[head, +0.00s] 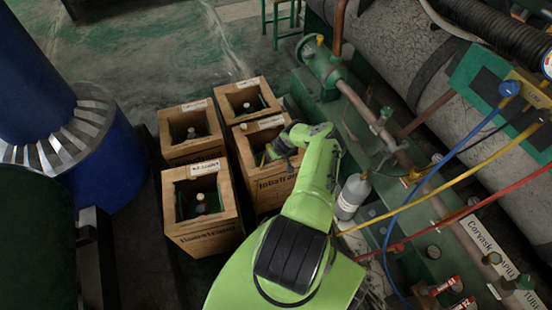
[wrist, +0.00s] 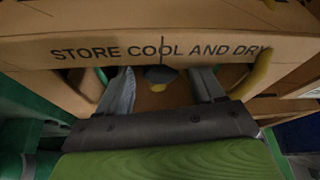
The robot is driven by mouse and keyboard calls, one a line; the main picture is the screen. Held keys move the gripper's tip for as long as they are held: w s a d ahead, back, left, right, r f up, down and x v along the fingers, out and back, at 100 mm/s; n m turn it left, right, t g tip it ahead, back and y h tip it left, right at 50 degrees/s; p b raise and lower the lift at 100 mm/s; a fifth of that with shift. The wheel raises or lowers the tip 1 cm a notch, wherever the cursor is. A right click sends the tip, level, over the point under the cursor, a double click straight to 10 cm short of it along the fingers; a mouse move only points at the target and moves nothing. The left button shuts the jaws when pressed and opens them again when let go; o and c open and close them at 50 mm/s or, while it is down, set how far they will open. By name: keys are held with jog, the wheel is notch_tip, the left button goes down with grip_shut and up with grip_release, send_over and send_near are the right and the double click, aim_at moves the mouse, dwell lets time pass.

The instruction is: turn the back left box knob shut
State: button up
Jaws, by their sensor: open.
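The back left box (head: 188,152) is an open-topped wooden crate. Inside it the top of a grey bottle with a small knob (head: 191,132) shows; whether it is shut I cannot tell. My gripper (head: 271,156) is at the opening of the front right box (head: 272,190), to the right of and nearer than the back left box. In the wrist view my gripper (wrist: 165,88) is open. A dark knob with a yellow part below it (wrist: 160,76) shows between the fingers, with no visible contact. Its box wall reads "STORE COOL AND DRY". My arm hides part of the front right box.
The front left box (head: 205,232) and back right box (head: 240,102) each hold a bottle. A grey cylinder (head: 351,197) stands right of my arm, near pipes and blue, yellow and red hoses (head: 445,205). A blue column (head: 115,165) stands at left.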

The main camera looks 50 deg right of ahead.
jog(key=c, duration=1.1)
jog(key=shift+o, duration=0.2)
jog(key=m+h+p, duration=0.1)
jog(key=m, duration=0.1)
jog(key=shift+w+a+m, duration=0.1)
jog(key=shift+w+m, duration=0.05)
jog(key=shift+m, duration=0.25)
jog(key=shift+w+a+m+g+h, duration=0.1)
jog(key=shift+m+g+h, duration=0.5)
jog(key=shift+m, duration=0.9)
jog(key=o, duration=1.1)
jog(key=shift+c, duration=0.2)
